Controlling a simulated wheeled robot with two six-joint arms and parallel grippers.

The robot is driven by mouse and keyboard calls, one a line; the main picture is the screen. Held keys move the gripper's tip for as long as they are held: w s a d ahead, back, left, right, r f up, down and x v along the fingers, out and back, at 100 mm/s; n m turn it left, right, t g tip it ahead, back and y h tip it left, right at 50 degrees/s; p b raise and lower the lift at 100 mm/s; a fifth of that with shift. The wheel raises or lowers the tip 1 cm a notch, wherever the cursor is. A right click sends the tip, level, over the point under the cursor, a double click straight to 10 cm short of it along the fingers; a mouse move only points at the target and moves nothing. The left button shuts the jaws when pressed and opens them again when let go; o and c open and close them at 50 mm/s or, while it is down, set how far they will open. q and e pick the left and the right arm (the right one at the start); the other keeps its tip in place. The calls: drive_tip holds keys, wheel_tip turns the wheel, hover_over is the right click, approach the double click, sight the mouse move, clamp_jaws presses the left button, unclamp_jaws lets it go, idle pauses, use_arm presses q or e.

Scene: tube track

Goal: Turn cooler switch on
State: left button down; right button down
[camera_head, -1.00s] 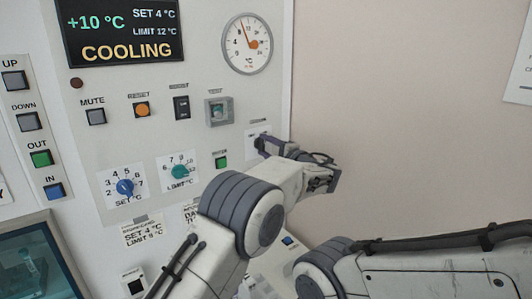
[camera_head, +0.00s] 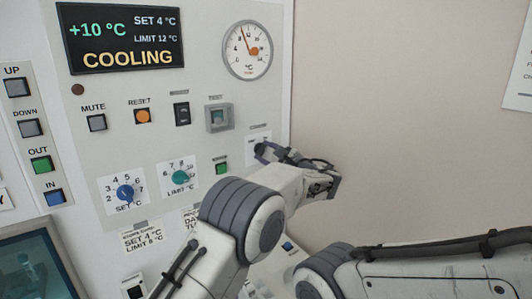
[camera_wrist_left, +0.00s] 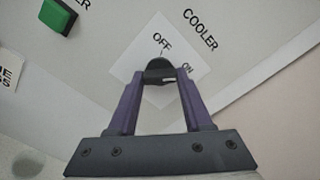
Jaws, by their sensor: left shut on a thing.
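The cooler switch (camera_wrist_left: 160,70) is a dark knob on a white plate (camera_wrist_left: 130,68) marked OFF and ON, under the word COOLER. My left gripper (camera_wrist_left: 160,80) has its two purple fingers closed on the knob, one on each side. The knob sits near the OFF mark, but its exact pointing is hard to tell. In the head view my left gripper (camera_head: 268,151) is at the plate on the panel's right edge and hides most of the switch. The right gripper is not in view.
The display (camera_head: 122,38) reads +10 °C, COOLING. A gauge (camera_head: 247,50), MUTE (camera_head: 97,123) and RESET (camera_head: 142,116) buttons, a TEST switch (camera_head: 219,117), and SET (camera_head: 125,193) and LIMIT (camera_head: 180,177) dials share the panel. A green button (camera_wrist_left: 58,17) is close by.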

use_arm(q)
drive_tip(key=shift+a, duration=0.1)
drive_tip(key=shift+c, duration=1.6)
unclamp_jaws()
drive_tip(key=shift+s, duration=0.1)
